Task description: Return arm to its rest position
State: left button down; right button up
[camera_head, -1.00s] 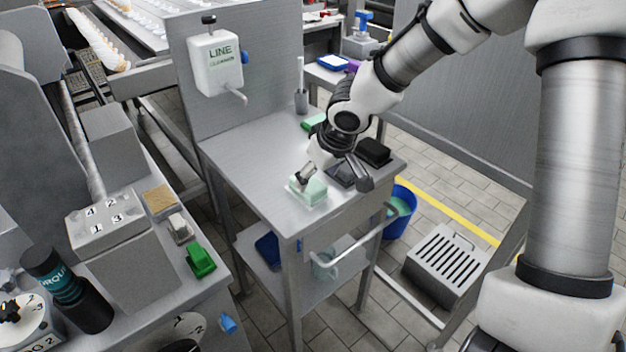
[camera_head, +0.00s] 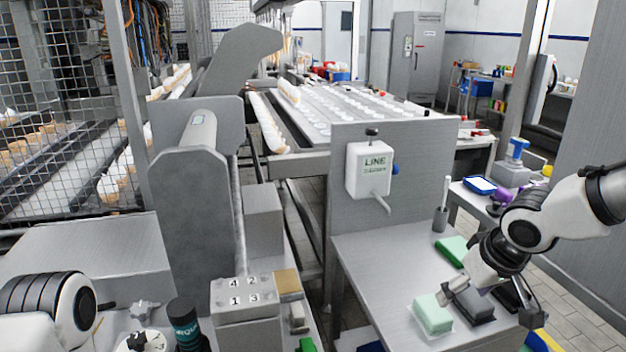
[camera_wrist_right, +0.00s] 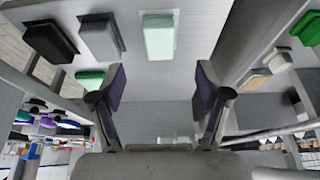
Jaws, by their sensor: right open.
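My right arm comes in from the right in the head view. Its gripper (camera_head: 492,300) hangs over the grey metal cart top (camera_head: 385,255), tilted downward. In the right wrist view the gripper (camera_wrist_right: 160,95) has its two fingers wide apart with nothing between them. A pale green block (camera_head: 433,314) lies on the cart beside the fingers, and a grey block (camera_head: 470,305) is partly behind them. Both also show in the wrist view, the pale green block (camera_wrist_right: 158,40) ahead of the fingers. Part of my left arm shows at the lower left; its gripper is out of view.
A black block (camera_head: 508,297) and a green block (camera_head: 452,250) also lie on the cart. A white dispenser (camera_head: 368,170) with a spout hangs on the cart's back panel. A grey box with numbers (camera_head: 245,297) stands left. The cart's left part is clear.

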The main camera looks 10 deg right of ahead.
jog(key=s+a+f+g+p, duration=0.2)
jog(key=s+f+g, duration=0.3)
jog(key=f, duration=0.4)
jog(key=s+a+f+g+p, duration=0.1)
jog(key=s+f+g+p, duration=0.15)
jog(key=s+f, duration=0.5)
jog(key=s+a+f+m+g+p, duration=0.1)
jog(key=s+a+f+p, duration=0.1)
jog(key=s+a+f, duration=0.35)
jog(key=s+a+f+p, duration=0.1)
jog(key=s+a+f, duration=0.1)
jog(key=s+f, duration=0.6)
jog(key=w+t, duration=0.1)
jog(key=w+d+t, duration=0.1)
jog(key=w+r+t, duration=0.1)
jog(key=shift+d+m, duration=0.25)
jog(key=shift+m, duration=0.15)
